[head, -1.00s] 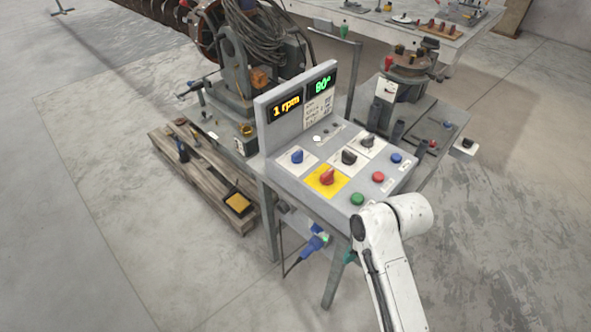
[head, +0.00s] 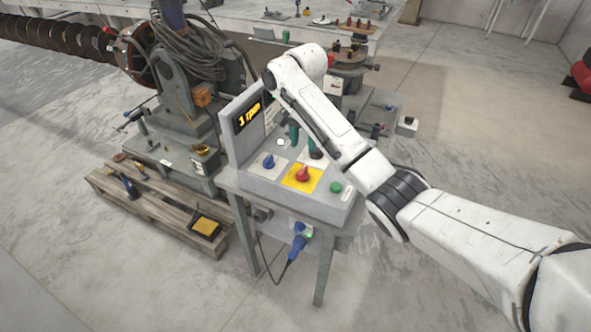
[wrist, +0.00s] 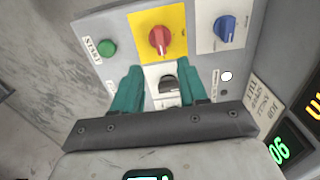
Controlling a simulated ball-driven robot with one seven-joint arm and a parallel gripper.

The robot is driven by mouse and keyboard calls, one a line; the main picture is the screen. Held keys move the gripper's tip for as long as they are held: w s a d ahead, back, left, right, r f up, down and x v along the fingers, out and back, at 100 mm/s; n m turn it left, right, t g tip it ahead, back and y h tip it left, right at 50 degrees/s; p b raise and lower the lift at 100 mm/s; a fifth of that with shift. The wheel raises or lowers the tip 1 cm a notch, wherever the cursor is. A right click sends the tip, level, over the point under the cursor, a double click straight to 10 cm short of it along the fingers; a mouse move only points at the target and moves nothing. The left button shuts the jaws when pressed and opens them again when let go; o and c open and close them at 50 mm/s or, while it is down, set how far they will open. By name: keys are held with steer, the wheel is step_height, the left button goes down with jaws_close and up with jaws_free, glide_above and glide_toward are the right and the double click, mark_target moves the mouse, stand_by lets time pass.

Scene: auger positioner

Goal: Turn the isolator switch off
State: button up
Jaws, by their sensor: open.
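The isolator switch, which I take to be the red knob (head: 303,174), sits on a yellow plate (head: 288,182) on the sloping console. The red knob also shows in the wrist view (wrist: 159,40), with its yellow plate (wrist: 143,22). My gripper (head: 305,138) hangs over the console behind the red knob, its green fingers pointing down. In the wrist view my gripper (wrist: 162,72) is open and empty. A black knob (wrist: 170,84) shows between its fingers, and the red knob lies just beyond the fingertips. Whether the fingers touch the panel is unclear.
A blue knob (head: 268,161) is left of the red one; it also shows in the wrist view (wrist: 228,28). A green button (head: 336,187) is to the right. The display panel (head: 244,128) rises at the back left.

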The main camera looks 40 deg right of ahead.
mark_target(303, 170)
step_height(303, 170, down, 10)
steer(key=shift+f+b, duration=0.1)
steer(key=shift+b, duration=0.4)
jaws_close()
stand_by(0.3)
